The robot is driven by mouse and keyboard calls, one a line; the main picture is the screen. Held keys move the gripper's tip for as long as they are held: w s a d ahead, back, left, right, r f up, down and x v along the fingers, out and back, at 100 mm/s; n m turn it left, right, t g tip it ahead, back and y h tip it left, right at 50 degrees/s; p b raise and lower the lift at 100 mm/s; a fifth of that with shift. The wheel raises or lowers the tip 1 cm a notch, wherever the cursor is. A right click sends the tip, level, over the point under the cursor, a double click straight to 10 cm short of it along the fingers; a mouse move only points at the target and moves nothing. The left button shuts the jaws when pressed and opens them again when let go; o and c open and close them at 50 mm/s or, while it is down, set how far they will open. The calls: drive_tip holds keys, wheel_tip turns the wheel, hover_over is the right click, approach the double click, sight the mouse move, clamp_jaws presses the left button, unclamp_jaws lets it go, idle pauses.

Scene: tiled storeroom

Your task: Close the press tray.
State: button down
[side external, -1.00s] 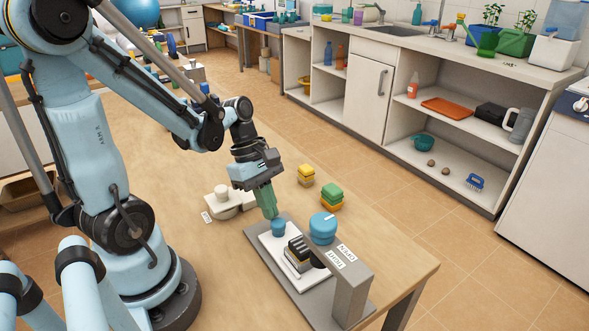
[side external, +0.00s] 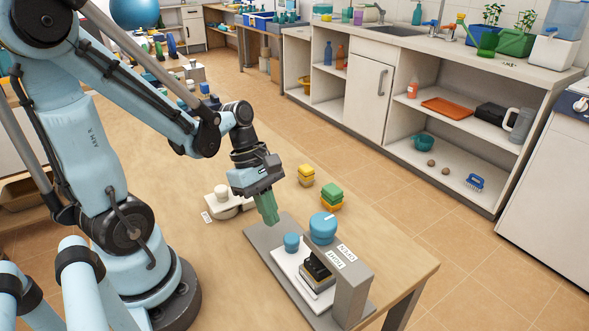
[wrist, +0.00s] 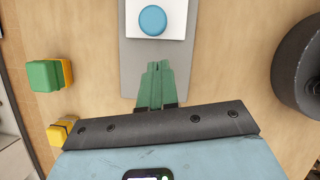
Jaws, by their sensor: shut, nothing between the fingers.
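Green-and-yellow blocks (side external: 331,196) and yellow blocks (side external: 306,175) stand beyond the press. A cream device (side external: 226,205) with a round top sits left of my gripper. The table's front right corner is clear.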

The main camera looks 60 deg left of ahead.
drive_tip(key=a+v, duration=0.1)
drive_tip(key=v, duration=0.8)
drive_tip(key=w+d+m+t+y, duration=0.4)
drive_tip(key=w+d+m+t, duration=0.1)
drive_tip(key=m, duration=1.5)
drive_tip(key=shift+d+r+m+t, duration=0.3)
drive_tip(key=shift+d+t, duration=0.3)
drive_tip(key=shift+d, duration=0.4)
drive_tip(key=c, duration=1.8)
unclamp_jaws()
drive_tip(key=shift+c, duration=0.2)
